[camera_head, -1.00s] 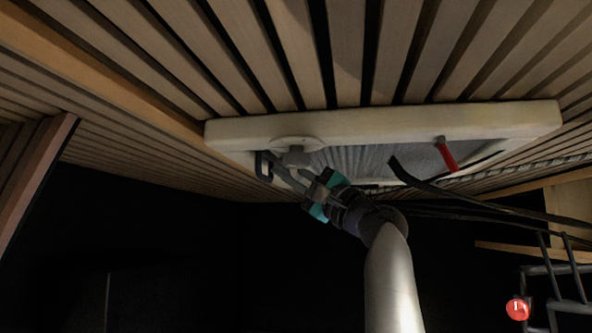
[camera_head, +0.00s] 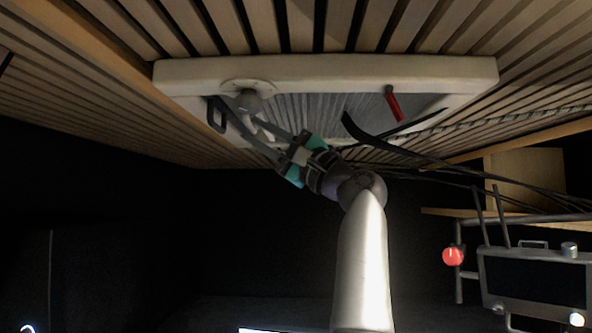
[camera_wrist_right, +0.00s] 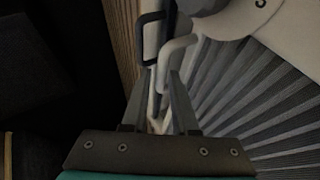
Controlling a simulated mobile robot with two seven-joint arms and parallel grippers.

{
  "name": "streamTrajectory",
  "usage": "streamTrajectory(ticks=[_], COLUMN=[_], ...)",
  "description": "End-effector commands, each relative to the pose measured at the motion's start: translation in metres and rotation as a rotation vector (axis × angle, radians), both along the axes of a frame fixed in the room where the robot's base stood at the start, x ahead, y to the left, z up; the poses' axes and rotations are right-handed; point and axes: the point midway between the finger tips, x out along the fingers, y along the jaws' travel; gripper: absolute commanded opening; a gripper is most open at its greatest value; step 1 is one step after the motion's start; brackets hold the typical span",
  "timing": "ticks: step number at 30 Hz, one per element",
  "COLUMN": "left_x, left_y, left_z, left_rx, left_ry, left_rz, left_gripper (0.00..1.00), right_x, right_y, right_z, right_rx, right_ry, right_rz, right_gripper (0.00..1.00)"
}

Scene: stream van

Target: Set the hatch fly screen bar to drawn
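The pale hatch frame (camera_head: 330,74) is set in the slatted ceiling, with grey pleated screen (camera_head: 310,108) across its opening. A black loop handle (camera_head: 216,114) shows at its left end and also in the right wrist view (camera_wrist_right: 150,38); I cannot tell whether it belongs to the screen bar. My right gripper (camera_head: 240,117) reaches up to this end, its fingers apart. In the right wrist view its fingertips (camera_wrist_right: 164,78) stand either side of a pale bent crank (camera_wrist_right: 178,48); contact is unclear. The bar itself is not clearly distinguishable. My left gripper is not in view.
A grey round knob (camera_head: 248,101) is mounted on the frame above the fingers. A red handle (camera_head: 393,106) hangs at the right side. A black curved strip (camera_head: 368,138) crosses below the opening. A rack with a dark-screened device (camera_head: 535,278) stands lower right.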

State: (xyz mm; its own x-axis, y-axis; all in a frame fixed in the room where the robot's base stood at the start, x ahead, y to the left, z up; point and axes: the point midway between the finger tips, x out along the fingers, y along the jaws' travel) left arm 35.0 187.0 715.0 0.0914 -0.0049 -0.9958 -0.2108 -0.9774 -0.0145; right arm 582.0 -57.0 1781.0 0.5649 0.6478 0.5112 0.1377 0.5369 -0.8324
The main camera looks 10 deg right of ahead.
Motion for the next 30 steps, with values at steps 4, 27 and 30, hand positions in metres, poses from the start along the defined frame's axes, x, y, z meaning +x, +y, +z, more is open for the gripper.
streamTrajectory(ticks=[4,27,30], left_x=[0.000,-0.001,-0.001], left_y=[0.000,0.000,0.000], left_z=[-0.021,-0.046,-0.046], left_rx=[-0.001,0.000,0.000], left_ry=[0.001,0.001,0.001], left_rz=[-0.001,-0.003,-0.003], left_gripper=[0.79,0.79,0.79], right_x=[-0.017,-0.055,-0.057], right_y=[-0.021,-0.063,-0.063], right_z=[-0.021,-0.050,-0.049], right_rx=[-0.001,-0.001,-0.008], right_ry=[-0.002,0.001,-0.004], right_rz=[-0.004,0.002,0.000], right_gripper=[0.27,0.26,0.15])
